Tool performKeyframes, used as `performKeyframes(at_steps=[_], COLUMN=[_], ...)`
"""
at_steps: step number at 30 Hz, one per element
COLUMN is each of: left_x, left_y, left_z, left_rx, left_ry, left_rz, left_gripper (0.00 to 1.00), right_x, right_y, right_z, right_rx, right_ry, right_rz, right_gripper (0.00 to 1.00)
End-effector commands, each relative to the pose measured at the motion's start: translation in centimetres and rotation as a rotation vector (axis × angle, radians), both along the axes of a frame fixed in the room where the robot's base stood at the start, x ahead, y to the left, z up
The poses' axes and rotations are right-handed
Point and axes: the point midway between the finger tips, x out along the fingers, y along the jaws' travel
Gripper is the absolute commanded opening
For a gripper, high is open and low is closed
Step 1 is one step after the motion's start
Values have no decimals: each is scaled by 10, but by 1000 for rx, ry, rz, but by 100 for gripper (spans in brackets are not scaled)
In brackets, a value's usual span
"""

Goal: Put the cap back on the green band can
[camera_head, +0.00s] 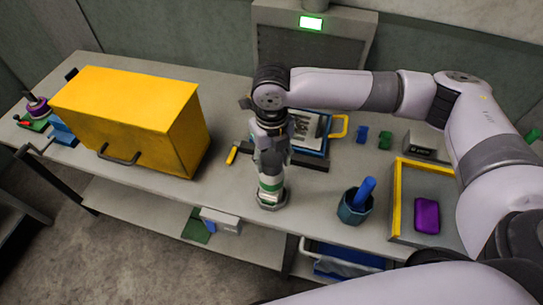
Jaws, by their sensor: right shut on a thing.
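The green band can (270,187) stands upright near the front edge of the workbench, a pale can with a green band around it. My right gripper (271,158) points straight down directly over the can, in line with it. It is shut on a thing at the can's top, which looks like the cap. The fingers hide most of it, so I cannot tell whether the cap is seated on the can or just above it. My left gripper is not in view.
A yellow cabinet (125,98) stands left. A dark cup with a blue handle (355,203) is right of the can. A yellow-edged tray (398,200) holds a purple block (427,216). A yellow-handled tool (232,155) lies left of my gripper. Bare bench separates can and cabinet.

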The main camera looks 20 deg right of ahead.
Motion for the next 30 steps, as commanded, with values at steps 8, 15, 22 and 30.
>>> performKeyframes(at_steps=[8, 15, 22, 30], left_x=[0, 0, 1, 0], left_y=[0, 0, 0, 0], left_z=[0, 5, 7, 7], left_rx=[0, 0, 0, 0], left_ry=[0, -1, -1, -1], left_rz=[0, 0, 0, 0], left_gripper=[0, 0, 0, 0], right_x=[0, 0, 0, 0], right_y=[0, 0, 0, 0], right_z=[0, 0, -3, -3], right_rx=[0, 0, 0, 0], right_ry=[0, 0, 0, 0], right_rz=[0, 0, 0, 0], right_gripper=[34, 34, 34, 34])
